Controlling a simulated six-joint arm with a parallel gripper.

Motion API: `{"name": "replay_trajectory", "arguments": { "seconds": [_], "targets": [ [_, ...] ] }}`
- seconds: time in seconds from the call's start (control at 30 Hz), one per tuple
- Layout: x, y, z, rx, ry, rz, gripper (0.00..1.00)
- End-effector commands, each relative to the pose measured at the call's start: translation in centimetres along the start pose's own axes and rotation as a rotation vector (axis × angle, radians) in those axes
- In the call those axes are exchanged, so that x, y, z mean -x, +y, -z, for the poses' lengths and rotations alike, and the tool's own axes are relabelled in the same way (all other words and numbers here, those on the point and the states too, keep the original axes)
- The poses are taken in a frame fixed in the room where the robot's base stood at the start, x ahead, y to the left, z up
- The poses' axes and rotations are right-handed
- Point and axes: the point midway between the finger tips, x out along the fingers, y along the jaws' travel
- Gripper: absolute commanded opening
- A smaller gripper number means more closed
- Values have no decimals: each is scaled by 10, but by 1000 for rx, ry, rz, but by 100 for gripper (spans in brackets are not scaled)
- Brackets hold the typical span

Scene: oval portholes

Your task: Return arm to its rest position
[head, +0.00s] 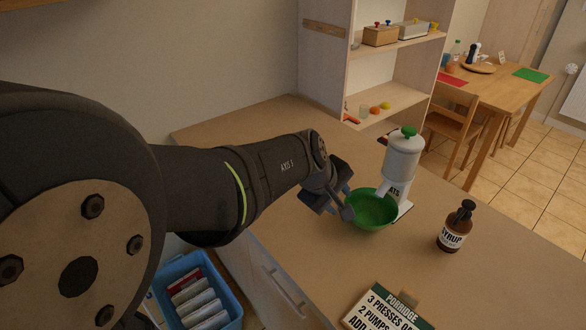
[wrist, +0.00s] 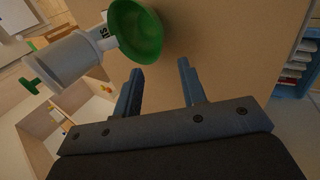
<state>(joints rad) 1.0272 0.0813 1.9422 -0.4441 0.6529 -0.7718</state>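My gripper (wrist: 160,72) is open and empty in the wrist view, its two fingers apart with bare counter between them. In the head view my gripper (head: 333,208) is over the counter, at the left side of the green bowl (head: 375,212); whether it touches the bowl cannot be told there. In the wrist view the bowl (wrist: 136,30) lies beyond the left finger, with a gap between them. The bowl sits below the white dispenser (head: 401,160) with a green knob, which also shows in the wrist view (wrist: 70,62).
A brown syrup pump bottle (head: 454,228) and a porridge sign (head: 385,308) stand on the wooden counter (head: 290,210). A shelf unit (head: 325,60) is behind. A blue crate (head: 232,300) with boxes is below the counter's left edge.

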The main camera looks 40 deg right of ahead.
Motion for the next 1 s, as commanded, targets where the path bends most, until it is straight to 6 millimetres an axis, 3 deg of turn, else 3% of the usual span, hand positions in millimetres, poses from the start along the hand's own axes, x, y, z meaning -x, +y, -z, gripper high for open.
{"name": "replay_trajectory", "arguments": {
  "seconds": [0.47, 1.0],
  "targets": [
    [-2, 0, 0, 0, -1, 1, 38],
    [-75, -1, -1, 0, -3, 4, 38]
  ]
}}
